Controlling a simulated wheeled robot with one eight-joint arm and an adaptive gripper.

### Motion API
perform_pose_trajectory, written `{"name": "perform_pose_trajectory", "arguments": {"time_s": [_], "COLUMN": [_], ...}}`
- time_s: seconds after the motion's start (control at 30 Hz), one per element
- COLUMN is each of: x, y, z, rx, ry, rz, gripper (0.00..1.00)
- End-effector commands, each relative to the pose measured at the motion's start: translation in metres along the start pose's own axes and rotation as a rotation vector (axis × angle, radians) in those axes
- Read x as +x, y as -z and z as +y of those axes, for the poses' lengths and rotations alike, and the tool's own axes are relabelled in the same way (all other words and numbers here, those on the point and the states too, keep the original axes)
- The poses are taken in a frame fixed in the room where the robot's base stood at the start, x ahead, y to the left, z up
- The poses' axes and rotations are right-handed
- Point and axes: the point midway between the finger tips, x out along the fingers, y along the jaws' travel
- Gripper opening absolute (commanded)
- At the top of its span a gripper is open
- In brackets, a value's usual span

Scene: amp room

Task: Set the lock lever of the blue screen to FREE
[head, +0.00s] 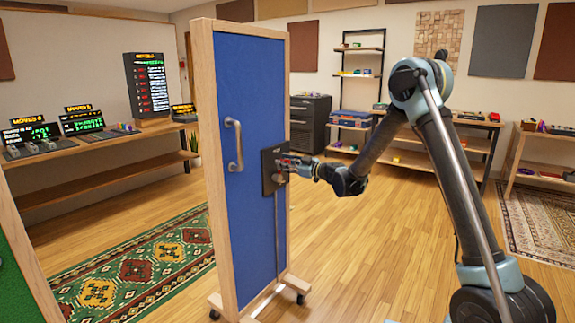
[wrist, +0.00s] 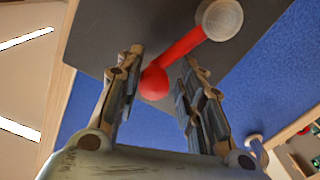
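The blue screen (head: 243,130) stands upright in a wooden frame, with a grey handle on its face. A dark lock plate (head: 267,183) is fixed near its right edge; the plate also fills the top of the wrist view (wrist: 100,30). The red lock lever (wrist: 185,52) runs from a pale round hub (wrist: 220,18) down-left to a red ball end (wrist: 153,83). My gripper (head: 290,167) is at the plate. In the wrist view my gripper (wrist: 160,62) is open, its fingers either side of the ball, with a gap on the right. No FREE marking is readable.
The screen stands on a castored wooden base (head: 262,302). A green patterned rug (head: 140,270) lies to its left. Benches with equipment line the left and back walls. A grey handle (head: 233,145) sticks out left of the plate. Wooden floor is clear right of the screen.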

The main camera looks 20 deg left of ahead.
Motion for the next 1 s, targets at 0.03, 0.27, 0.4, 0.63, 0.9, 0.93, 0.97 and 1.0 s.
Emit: {"name": "perform_pose_trajectory", "arguments": {"time_s": [0.03, 0.27, 0.4, 0.63, 0.9, 0.93, 0.97, 1.0], "x": [0.000, -0.002, -0.006, -0.038, -0.089, -0.094, -0.099, -0.104], "y": [0.000, 0.001, 0.001, 0.000, -0.001, -0.001, -0.001, -0.001], "z": [0.000, 0.001, 0.001, 0.002, 0.002, 0.002, 0.002, 0.002], "rx": [0.000, 0.002, 0.003, 0.003, 0.003, 0.003, 0.003, 0.003], "ry": [0.000, -0.002, -0.002, -0.004, -0.003, -0.004, -0.004, -0.003], "rz": [0.000, 0.001, 0.001, 0.000, 0.000, 0.000, 0.000, 0.000], "gripper": [0.42, 0.42, 0.42, 0.42, 0.42, 0.42, 0.42, 0.42]}}
